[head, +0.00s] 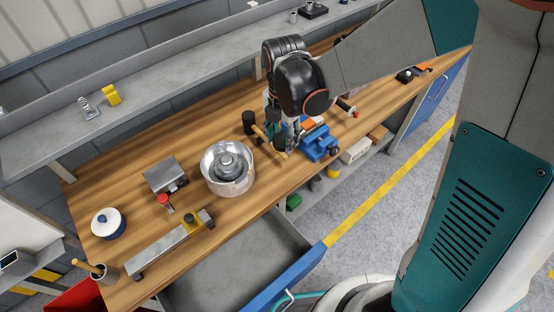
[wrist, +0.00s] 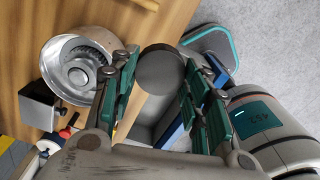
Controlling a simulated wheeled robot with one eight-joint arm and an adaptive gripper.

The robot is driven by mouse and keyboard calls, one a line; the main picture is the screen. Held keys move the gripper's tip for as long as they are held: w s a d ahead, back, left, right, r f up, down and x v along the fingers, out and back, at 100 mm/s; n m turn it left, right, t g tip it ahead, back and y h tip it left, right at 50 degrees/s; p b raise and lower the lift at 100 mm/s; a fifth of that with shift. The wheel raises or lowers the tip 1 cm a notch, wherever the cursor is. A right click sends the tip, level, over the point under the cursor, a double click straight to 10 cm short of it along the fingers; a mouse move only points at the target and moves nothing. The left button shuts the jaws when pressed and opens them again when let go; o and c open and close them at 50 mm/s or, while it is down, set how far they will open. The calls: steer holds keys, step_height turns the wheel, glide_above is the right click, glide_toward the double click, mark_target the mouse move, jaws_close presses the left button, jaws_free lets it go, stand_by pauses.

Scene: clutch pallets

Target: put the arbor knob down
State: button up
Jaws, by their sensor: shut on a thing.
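The arbor knob (wrist: 160,70) shows in the wrist view as a dark grey round piece between the fingertips. My gripper (wrist: 160,82) is shut on it, with green pads on either side. In the head view my gripper (head: 279,132) is over the bench, to the right of and behind the silver bowl. The dark knob (head: 280,143) shows partly there at the fingertips. I cannot tell the gap between it and the bench top.
The silver bowl (head: 213,184) on the wooden bench (head: 130,185) holds a round metal part. A black cylinder (head: 249,122) and a wooden rod (head: 266,138) are close to my gripper. A blue vise (head: 319,145) stands right. An open drawer (head: 235,272) juts out in front.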

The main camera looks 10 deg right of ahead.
mark_target(278, 177)
steer(key=shift+w+a+r+n+p, duration=0.15)
steer(key=shift+a+r+n+p, duration=0.1)
steer(key=shift+r+n, duration=0.25)
steer(key=shift+w+a+r+n+p, duration=0.1)
steer(key=shift+a+r+n, duration=0.1)
steer(key=shift+r+n, duration=0.3)
steer(key=shift+f, duration=0.2)
steer(key=shift+n, duration=0.3)
step_height(278, 177, down, 20)
steer(key=b, duration=1.3)
steer(key=shift+r, duration=0.2)
steer(key=shift+f, duration=0.1)
steer(key=o, duration=1)
steer(key=shift+c, duration=0.2)
step_height(278, 177, up, 12)
steer(key=p, duration=0.3)
steer(key=shift+a, duration=0.1)
